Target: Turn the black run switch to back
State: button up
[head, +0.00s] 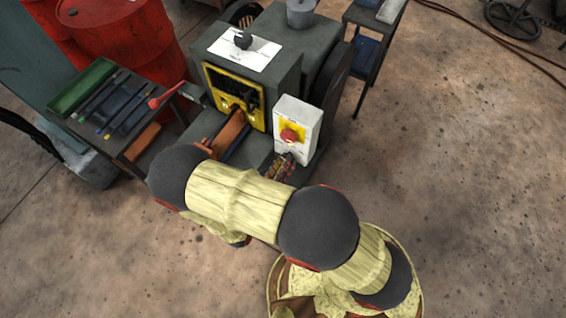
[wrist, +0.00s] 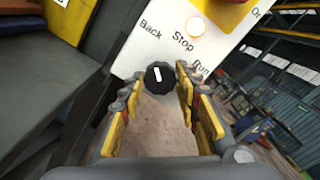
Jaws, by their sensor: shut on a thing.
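The black run switch (wrist: 160,77) is a round knob with a white mark on the lower part of a white control box (head: 296,118). In the wrist view the words Back, Stop and Run are printed around it. Its white mark points roughly up in the picture, between Back and Stop; I cannot tell exactly which. My gripper (wrist: 161,82) has its yellow-padded fingers on both sides of the knob and is shut on it. In the head view my gripper (head: 281,167) is just below the box, and the switch cannot be made out.
A red button (head: 289,135) on a yellow plate sits on the box, above the switch. The grey capstan machine (head: 275,75) stands behind and left. A tool bench (head: 120,110) and red drums (head: 125,45) are further left. Open floor (head: 460,150) lies to the right.

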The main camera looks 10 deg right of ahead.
jog(key=o, duration=1.2)
jog(key=shift+c, duration=0.2)
jog(key=v, duration=1.2)
